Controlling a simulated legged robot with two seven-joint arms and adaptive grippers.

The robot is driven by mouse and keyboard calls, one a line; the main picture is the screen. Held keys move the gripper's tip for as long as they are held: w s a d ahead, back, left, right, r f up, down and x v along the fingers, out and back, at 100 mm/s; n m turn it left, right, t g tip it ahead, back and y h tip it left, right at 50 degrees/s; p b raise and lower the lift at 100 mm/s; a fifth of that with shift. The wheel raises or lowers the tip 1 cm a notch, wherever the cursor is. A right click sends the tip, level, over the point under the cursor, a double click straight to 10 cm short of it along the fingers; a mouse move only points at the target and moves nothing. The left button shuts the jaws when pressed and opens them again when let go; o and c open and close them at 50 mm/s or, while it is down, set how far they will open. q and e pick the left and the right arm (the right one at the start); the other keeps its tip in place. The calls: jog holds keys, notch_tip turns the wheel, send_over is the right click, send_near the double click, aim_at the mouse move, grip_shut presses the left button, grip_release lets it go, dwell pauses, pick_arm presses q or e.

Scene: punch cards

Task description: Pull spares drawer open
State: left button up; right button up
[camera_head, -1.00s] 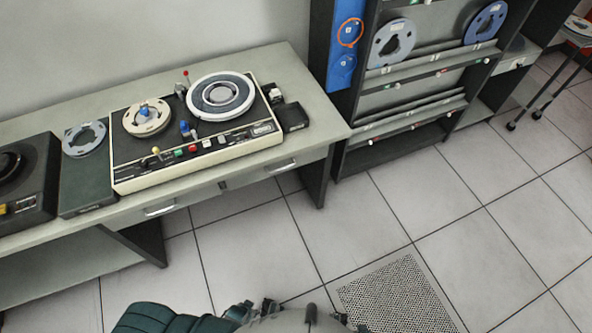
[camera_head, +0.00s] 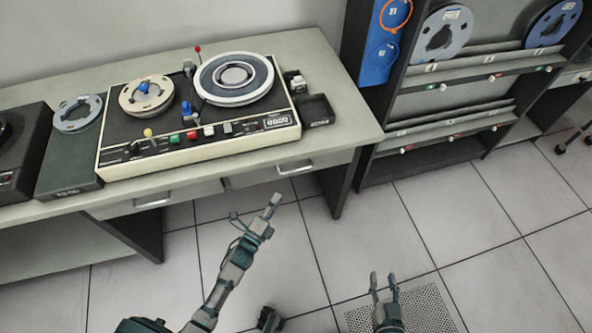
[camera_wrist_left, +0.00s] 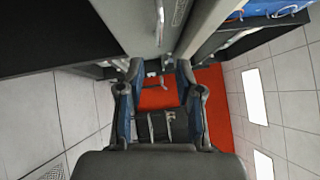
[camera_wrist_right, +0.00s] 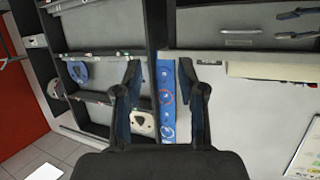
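Two drawers sit under the desk top in the head view. The left drawer has a silver handle (camera_head: 152,202), and the right drawer has a silver handle (camera_head: 295,167). Both look closed. I cannot read a label telling which is the spares drawer. My left gripper (camera_head: 270,205) is in front of and below the right drawer, apart from its handle. Its fingers are spread and empty in the left wrist view (camera_wrist_left: 158,75), where a silver handle (camera_wrist_left: 160,22) shows beyond them. My right gripper (camera_head: 384,282) is low, over the floor, open and empty.
The desk (camera_head: 335,75) carries a tape machine (camera_head: 200,145), a loose reel (camera_head: 78,112) and a small black tray (camera_head: 316,110). A dark rack (camera_head: 365,165) with reels stands to the right. Floor in front of the desk is clear, with a perforated tile (camera_head: 428,308).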

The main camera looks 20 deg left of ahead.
aim_at(296, 170)
pick_arm(q)
jog(key=shift+b+x, duration=1.05)
jog(key=shift+x, duration=5.5)
pick_arm(e)
jog(key=shift+w+a+r+t+y, duration=0.2)
jog(key=shift+w+r+t+y, duration=0.1)
jog(key=shift+r+t, duration=0.55)
jog(key=shift+w+a+r+t+y, duration=0.15)
jog(key=shift+w+r+t, duration=0.1)
jog(key=shift+r+t, duration=0.6)
jog(key=shift+w+a+r+t+y, duration=0.25)
jog(key=shift+r+t, duration=0.35)
jog(key=shift+r, duration=0.45)
pick_arm(q)
jog(key=shift+d+f, duration=0.1)
jog(key=shift+f, duration=0.1)
jog(key=shift+c, duration=0.2)
pick_arm(e)
jog(key=shift+w, duration=0.1)
pick_arm(q)
grip_shut()
pick_arm(e)
jog(key=shift+d, duration=0.1)
